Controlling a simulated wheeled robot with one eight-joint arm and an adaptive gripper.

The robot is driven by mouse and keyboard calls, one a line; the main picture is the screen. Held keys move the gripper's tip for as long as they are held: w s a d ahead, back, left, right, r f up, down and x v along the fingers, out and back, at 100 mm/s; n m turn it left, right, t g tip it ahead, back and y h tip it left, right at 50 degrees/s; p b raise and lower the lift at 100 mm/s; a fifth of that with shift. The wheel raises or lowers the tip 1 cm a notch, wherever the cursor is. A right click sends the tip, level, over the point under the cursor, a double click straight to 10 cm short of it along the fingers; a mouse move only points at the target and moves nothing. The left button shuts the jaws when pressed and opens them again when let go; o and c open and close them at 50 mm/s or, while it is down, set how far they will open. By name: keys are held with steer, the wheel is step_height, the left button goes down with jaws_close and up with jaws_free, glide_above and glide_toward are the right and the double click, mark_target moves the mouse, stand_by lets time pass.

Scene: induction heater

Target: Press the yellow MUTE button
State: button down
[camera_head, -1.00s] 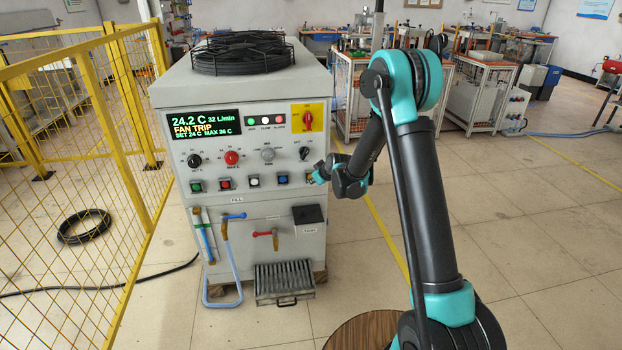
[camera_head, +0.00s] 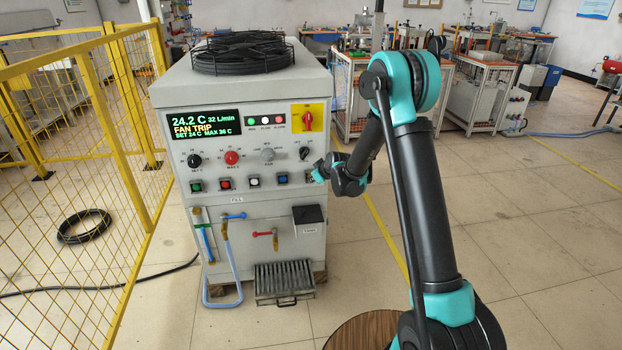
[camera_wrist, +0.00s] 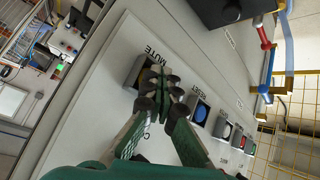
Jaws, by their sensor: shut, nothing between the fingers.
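The yellow MUTE button (camera_wrist: 147,64) shows in the wrist view as a small yellow patch in a dark square housing beside the label "MUTE". My gripper (camera_wrist: 163,77) is shut and empty, its fingertips over the edge of that housing and covering part of the button. I cannot tell whether the tips touch the button. In the head view my gripper (camera_head: 319,174) is at the right end of the heater's button row and hides most of the MUTE button there.
The heater cabinet (camera_head: 262,140) has a display reading "FAN TRIP". A blue button (camera_head: 282,178) is left of my gripper; the RESET button (camera_wrist: 201,112) is close to it in the wrist view. Yellow fencing (camera_head: 125,150) stands at left. Floor right of the cabinet is clear.

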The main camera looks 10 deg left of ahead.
steer(key=shift+s, duration=0.15)
steer(key=shift+s+d, duration=0.2)
steer(key=shift+s, duration=0.55)
steer(key=s, duration=0.2)
steer(key=s+d, duration=0.1)
steer(key=s, duration=0.1)
steer(key=shift+s+d, duration=0.2)
steer(key=shift+s, duration=0.2)
stand_by(0.5)
